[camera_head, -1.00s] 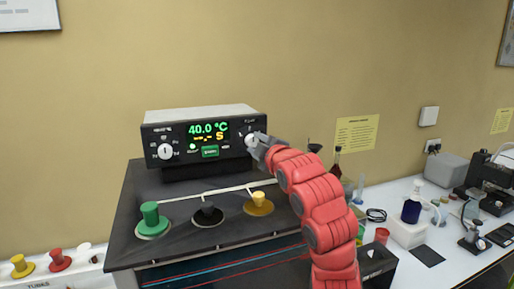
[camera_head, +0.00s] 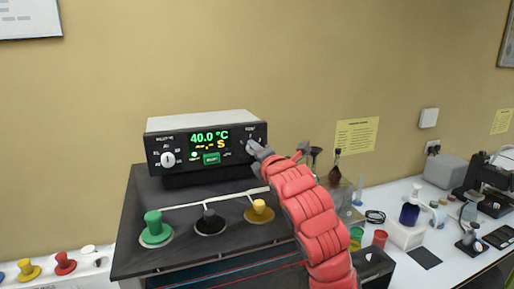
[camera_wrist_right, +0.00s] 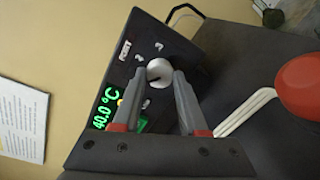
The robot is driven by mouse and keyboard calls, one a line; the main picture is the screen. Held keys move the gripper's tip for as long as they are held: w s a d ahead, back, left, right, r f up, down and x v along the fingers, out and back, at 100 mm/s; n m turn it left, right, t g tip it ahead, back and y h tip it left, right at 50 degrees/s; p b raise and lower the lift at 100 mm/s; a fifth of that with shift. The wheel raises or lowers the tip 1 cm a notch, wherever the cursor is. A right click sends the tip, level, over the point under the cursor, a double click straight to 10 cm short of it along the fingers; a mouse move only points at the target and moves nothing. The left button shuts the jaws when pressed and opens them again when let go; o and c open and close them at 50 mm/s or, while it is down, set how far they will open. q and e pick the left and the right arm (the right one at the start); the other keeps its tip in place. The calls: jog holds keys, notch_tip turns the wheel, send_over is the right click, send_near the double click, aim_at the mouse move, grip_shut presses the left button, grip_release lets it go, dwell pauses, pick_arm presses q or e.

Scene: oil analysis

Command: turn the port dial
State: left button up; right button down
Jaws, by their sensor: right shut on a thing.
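The port dial (camera_wrist_right: 158,72) is a white round knob with a dark pointer mark, beside the "PORT" label on the dark front panel of the instrument box (camera_head: 205,122). My right gripper (camera_wrist_right: 157,80) has its two grey fingers on either side of the dial and is shut on it. In the head view the right gripper (camera_head: 255,149) reaches the right end of the panel and largely hides the dial. The green display (camera_head: 209,138) reads 40.0 °C with a yellow line below. My left gripper is out of view.
A second white dial (camera_head: 168,160) sits at the panel's left end. Below stand a green stopper (camera_head: 154,226), a black stopper (camera_head: 209,220) and a yellow stopper (camera_head: 259,209) on the dark bench top. Glassware and a blue bottle (camera_head: 410,213) stand to the right.

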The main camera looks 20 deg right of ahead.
jog(key=shift+f+n+p, duration=0.1)
jog(key=shift+n+p, duration=0.25)
jog(key=shift+n, duration=0.25)
jog(key=shift+c, duration=2.2)
grip_release()
jog(key=s+r+b, duration=0.1)
jog(key=s+b, duration=0.8)
jog(key=s, duration=0.8)
jog(key=shift+s+b, duration=0.2)
jog(key=shift+b, duration=0.2)
